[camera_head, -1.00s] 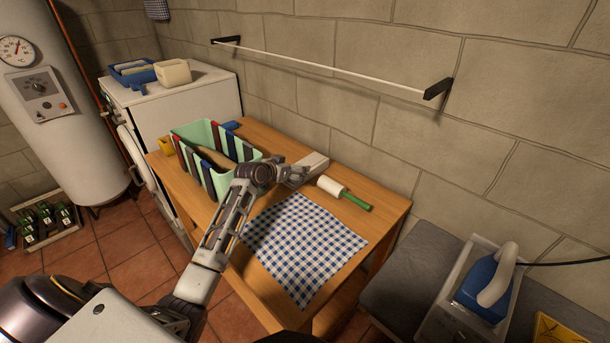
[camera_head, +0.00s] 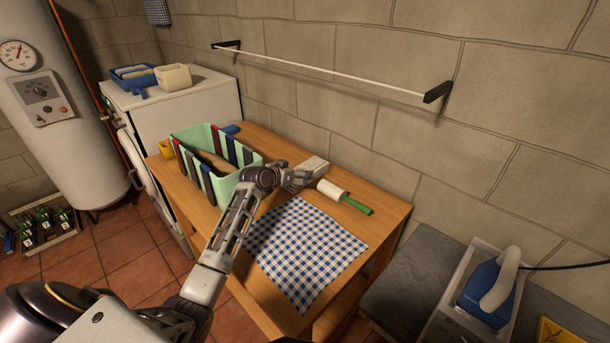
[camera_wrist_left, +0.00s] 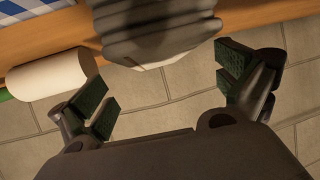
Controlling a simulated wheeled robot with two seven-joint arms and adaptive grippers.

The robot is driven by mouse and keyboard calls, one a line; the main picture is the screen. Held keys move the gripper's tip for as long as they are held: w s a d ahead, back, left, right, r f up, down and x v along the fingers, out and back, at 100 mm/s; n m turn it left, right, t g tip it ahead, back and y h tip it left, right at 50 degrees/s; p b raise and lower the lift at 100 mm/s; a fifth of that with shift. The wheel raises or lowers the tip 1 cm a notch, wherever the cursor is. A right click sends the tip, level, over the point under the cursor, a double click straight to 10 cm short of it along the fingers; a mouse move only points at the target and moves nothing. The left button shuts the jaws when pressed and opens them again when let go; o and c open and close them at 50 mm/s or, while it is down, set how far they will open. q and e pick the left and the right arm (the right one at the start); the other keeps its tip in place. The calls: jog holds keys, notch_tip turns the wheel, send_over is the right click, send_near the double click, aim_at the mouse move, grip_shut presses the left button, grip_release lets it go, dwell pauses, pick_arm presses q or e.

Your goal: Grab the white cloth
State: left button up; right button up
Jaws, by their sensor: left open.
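The white cloth (camera_head: 316,163) looks like a small folded pale bundle on the wooden table, near its wall side. In the left wrist view, a greyish, layered bundle (camera_wrist_left: 155,35), which appears to be this cloth, is at the top centre. My left gripper (camera_head: 303,180) is just in front of the cloth in the head view and partly hides it. In the wrist view its two dark-green-padded fingers (camera_wrist_left: 168,85) are wide apart with nothing between the pads. I cannot tell whether they touch the cloth. My right gripper is not in view.
A white roller with a green handle (camera_head: 358,204) lies right of the cloth; its white part (camera_wrist_left: 48,75) is near one finger. A blue checked cloth (camera_head: 305,250) lies flat in front. A green-and-striped bin (camera_head: 194,172) stands left. A rail (camera_head: 320,70) is on the wall.

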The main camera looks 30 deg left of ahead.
aim_at(304, 170)
pick_arm(q)
jog(key=shift+w+f, duration=0.15)
jog(key=shift+w, duration=0.05)
dwell(0.3)
jog(key=shift+x, duration=2.5)
jog(key=shift+c, duration=0.3)
jog(key=c, duration=1.1)
